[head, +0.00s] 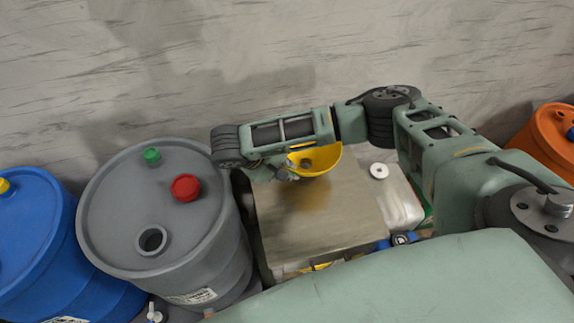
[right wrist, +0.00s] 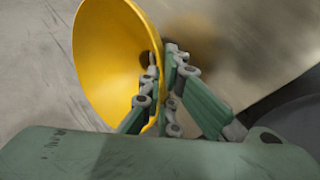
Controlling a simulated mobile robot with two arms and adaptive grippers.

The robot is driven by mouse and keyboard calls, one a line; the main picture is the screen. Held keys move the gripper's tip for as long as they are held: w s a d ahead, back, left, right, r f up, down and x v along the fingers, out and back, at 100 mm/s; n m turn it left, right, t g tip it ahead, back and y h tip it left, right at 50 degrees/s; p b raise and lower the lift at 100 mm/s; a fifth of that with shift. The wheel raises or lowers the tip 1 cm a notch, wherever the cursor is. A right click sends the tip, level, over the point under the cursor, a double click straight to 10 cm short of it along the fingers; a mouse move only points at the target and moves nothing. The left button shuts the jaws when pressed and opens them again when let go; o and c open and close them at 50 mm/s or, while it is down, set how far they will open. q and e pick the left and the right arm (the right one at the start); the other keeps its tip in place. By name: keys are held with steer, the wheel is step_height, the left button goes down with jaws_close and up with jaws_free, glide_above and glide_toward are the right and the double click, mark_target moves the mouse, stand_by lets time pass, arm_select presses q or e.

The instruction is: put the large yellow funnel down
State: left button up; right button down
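The large yellow funnel (head: 322,159) is in the middle of the head view, above a grey metal surface (head: 335,205). My right gripper (head: 292,167) is at its left side, partly hidden by my wrist. In the right wrist view the wide yellow cone (right wrist: 108,55) is tilted, and the fingers of my right gripper (right wrist: 160,88) are closed on its near wall or rim. The funnel's shadow lies on the surface, and the funnel looks held above it. My left gripper is not in view.
A grey drum (head: 110,215) with a red cap (head: 186,187), a green cap (head: 152,155) and an open hole (head: 151,240) stands left of the surface. A blue drum (head: 35,235) is farther left, an orange drum (head: 545,140) far right. A white round piece (head: 379,171) lies right of the funnel.

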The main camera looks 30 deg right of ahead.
steer(key=shift+f, duration=0.4)
steer(key=c, duration=2)
jaws_free()
steer(key=p+v, duration=0.1)
steer(key=v, duration=1.1)
